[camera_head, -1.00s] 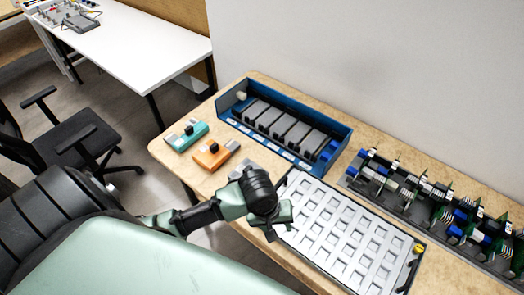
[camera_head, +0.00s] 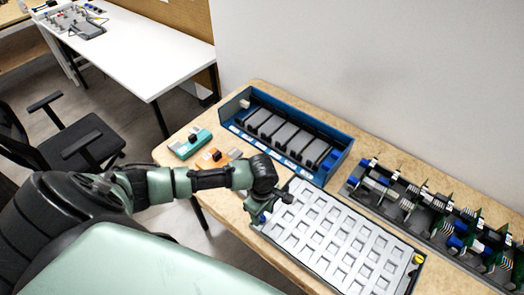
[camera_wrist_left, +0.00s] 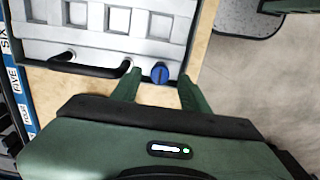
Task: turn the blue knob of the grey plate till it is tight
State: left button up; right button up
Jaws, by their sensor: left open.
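The grey plate (camera_head: 345,238) is a light tray with rows of square recesses, lying on the wooden table. It also fills the top of the left wrist view (camera_wrist_left: 100,45). The blue knob (camera_wrist_left: 160,73) sits at the plate's near edge, beside a black handle. My left gripper (camera_wrist_left: 158,80) is open, with one finger on each side of the knob in the picture; no contact is visible. In the head view the left gripper (camera_head: 259,214) points down at the plate's left corner, largely hiding the knob there. My right gripper is not in view.
A blue box (camera_head: 240,108) with several grey modules stands behind the plate. Orange (camera_head: 212,158) and teal (camera_head: 190,144) parts lie to the left. A rack of circuit boards (camera_head: 425,205) is at the right. A yellow knob (camera_head: 418,260) marks the plate's right end.

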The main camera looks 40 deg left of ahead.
pick_arm(q)
jog(key=shift+f, duration=0.85)
